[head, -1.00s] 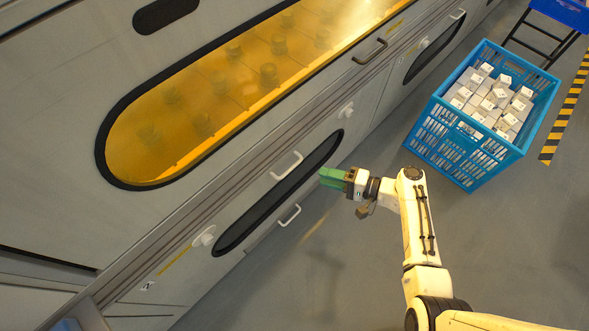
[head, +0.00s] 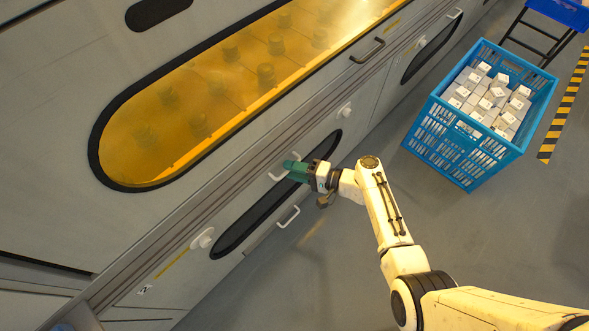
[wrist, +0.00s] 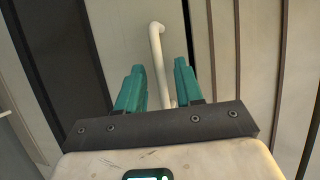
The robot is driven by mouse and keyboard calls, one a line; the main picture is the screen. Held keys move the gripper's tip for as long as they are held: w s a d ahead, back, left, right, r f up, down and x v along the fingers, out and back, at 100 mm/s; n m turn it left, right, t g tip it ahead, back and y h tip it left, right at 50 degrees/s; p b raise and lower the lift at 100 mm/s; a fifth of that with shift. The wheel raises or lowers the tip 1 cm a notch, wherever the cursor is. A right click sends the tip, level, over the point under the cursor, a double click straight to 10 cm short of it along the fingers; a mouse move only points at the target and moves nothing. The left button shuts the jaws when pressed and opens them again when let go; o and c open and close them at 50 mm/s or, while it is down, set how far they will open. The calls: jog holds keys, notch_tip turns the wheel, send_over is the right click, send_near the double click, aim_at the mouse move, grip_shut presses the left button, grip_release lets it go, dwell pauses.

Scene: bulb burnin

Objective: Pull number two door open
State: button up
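The low grey door (head: 235,195) has a long dark oval window (head: 240,228). A white bar handle (head: 274,176) is on the door above the window. A small label (head: 145,289) lies at the panel's lower left; its mark is too small to read surely. My gripper (head: 289,168) with green fingers is at this handle and partly hides it. In the wrist view, my gripper (wrist: 158,68) is open, with the white handle (wrist: 157,45) between its two fingers. Gaps show on both sides, so it is not gripped. The door looks shut.
A second white handle (head: 288,217) sits below the window. Round white knobs (head: 202,238) flank the window. The amber-windowed chamber (head: 190,105) is above. A blue crate (head: 440,140) of white boxes stands to the right. The floor (head: 300,280) below is clear.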

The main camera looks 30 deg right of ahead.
grip_shut()
dwell(1.3)
